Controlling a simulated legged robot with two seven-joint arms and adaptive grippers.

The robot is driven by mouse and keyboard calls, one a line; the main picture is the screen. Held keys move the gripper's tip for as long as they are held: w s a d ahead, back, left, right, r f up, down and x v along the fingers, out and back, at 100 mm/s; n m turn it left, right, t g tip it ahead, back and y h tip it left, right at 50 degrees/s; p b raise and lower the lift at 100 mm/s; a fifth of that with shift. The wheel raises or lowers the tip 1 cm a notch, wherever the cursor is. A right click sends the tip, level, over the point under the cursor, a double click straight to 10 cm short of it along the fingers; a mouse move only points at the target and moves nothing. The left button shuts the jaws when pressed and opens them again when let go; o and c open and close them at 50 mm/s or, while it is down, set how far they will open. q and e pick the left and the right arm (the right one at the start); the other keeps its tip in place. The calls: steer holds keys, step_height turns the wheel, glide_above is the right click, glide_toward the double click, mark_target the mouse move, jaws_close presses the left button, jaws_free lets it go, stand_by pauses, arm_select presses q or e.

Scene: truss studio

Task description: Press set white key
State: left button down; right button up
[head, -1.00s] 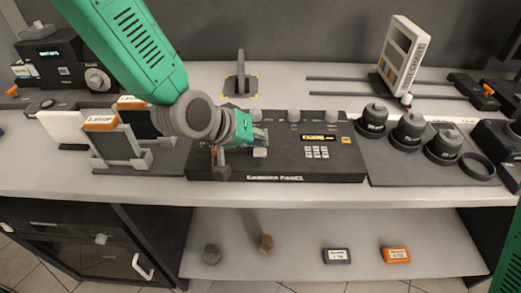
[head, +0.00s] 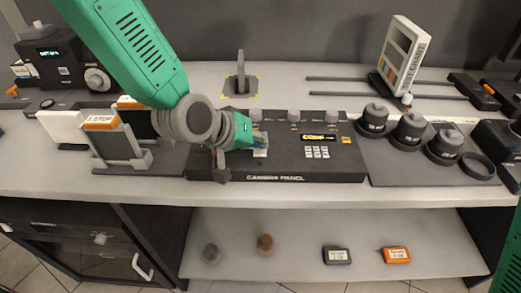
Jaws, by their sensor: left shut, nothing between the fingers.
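The black camera panel (head: 290,175) lies on the bench with its label along the front edge. It carries a small lit display (head: 319,137), a block of small white keys (head: 317,152), an orange-yellow key (head: 346,140) and several grey knobs along the back. A pale key or switch (head: 260,153) shows just right of my left wrist. Which white key is the set white key is too small to read. My left gripper (head: 222,174) is shut and empty, pointing down over the panel's left end. My wrist hides part of that end, and I cannot tell whether the fingertips touch it.
A mat with several black lens-like cylinders (head: 411,130) lies to the right. A tilted colour chart (head: 402,58) stands behind. Upright card holders (head: 117,146) stand left of the panel. The lower shelf (head: 300,225) holds small pieces.

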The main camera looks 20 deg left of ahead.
mark_target(259, 152)
arm_select(q)
steer(key=shift+f, duration=0.4)
stand_by(0.6)
steer(key=shift+r+p, duration=0.65)
steer(key=shift+r, duration=0.15)
step_height(259, 152, up, 5)
steer(key=p, duration=0.4)
steer(key=shift+r+p, duration=0.1)
steer(key=shift+p, duration=0.25)
steer(key=shift+s, duration=0.1)
